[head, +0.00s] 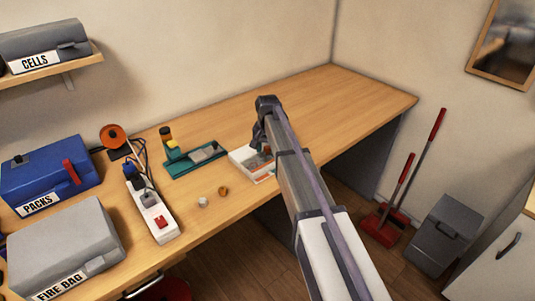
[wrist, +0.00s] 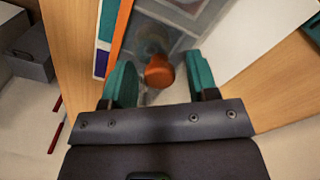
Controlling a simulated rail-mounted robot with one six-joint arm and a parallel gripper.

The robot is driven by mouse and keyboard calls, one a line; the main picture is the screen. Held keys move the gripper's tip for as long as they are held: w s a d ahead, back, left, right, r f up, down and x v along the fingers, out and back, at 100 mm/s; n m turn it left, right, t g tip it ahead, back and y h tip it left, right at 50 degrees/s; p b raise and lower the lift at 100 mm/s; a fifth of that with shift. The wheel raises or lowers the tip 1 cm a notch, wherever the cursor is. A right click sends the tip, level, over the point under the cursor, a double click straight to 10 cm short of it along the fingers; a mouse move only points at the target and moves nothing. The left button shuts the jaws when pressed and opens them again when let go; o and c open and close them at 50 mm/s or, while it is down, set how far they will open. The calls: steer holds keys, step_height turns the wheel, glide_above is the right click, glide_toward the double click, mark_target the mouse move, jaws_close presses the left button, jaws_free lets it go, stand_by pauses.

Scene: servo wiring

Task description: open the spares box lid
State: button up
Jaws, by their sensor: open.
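The spares box (head: 241,160) is a small white tray-like box with an orange-red edge, on the bench left of my arm in the head view. In the wrist view its see-through lid (wrist: 190,22) appears shut over compartments. An orange knob (wrist: 158,73) stands on or at the edge of the lid. My gripper (wrist: 161,82) is open, with its teal fingers on either side of the knob. I see gaps between the knob and both fingers. In the head view my arm hides the box's right part and the fingertips.
A teal tray (head: 181,168) lies just left of the box. Two small round pieces (head: 203,202) lie in front of it. A power strip (head: 158,222), blue packs box (head: 40,175) and grey fire bag box (head: 70,240) stand farther left. The bench (head: 340,95) behind my arm is clear.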

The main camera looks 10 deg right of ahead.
steer(key=shift+r, duration=0.1)
jaws_close()
steer(key=w+a, duration=0.1)
steer(key=w, duration=0.1)
steer(key=w+a, duration=0.1)
steer(key=w, duration=0.1)
steer(key=w+a, duration=0.1)
steer(key=w, duration=0.1)
steer(key=shift+w+a, duration=0.25)
steer(key=shift+w, duration=0.05)
jaws_free()
step_height(320, 180, up, 11)
steer(key=p, duration=1.1)
